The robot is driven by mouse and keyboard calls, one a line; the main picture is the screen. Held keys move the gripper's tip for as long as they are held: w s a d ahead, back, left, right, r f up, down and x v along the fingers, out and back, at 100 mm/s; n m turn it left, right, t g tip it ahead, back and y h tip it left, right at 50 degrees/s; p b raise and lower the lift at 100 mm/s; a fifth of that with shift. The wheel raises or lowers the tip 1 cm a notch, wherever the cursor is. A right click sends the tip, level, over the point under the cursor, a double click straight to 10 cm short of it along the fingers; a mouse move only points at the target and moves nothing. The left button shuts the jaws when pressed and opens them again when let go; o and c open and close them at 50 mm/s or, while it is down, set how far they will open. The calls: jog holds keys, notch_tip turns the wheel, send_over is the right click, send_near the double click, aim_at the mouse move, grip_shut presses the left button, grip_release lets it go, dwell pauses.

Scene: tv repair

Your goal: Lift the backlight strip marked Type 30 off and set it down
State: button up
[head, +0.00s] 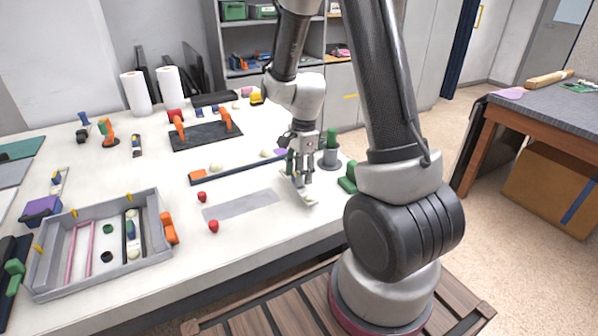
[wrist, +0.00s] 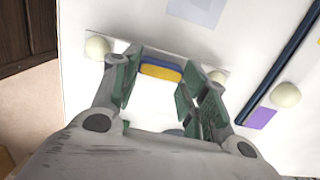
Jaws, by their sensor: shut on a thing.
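A pale backlight strip (head: 309,199) with white domes is under my gripper (head: 300,177), near the right front edge of the white table. In the wrist view, the strip (wrist: 122,47) runs crosswise beyond my gripper (wrist: 160,84), with a dome near each end. A blue and yellow block (wrist: 160,72) on it sits between the fingers, and my gripper is shut on it. I cannot tell whether the strip touches the table. A second, dark strip (head: 230,172) with domes and an orange end lies behind. No Type 30 marking is readable.
A grey flat rectangle (head: 240,205) lies on the table beside two red knobs (head: 202,197). A grey tray (head: 60,287) with pink bars stands at the front left. A green-topped grey cylinder (head: 330,155) and green blocks (head: 348,180) stand close right of my gripper.

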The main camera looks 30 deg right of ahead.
jog(key=shift+f, duration=1.15)
jog(key=o, duration=1.5)
jog(key=shift+r, duration=0.1)
jog(key=r, duration=0.8)
jog(key=d+r, duration=0.1)
jog(key=r, duration=0.2)
jog(key=shift+d+r, duration=0.1)
jog(key=shift+r, duration=0.3)
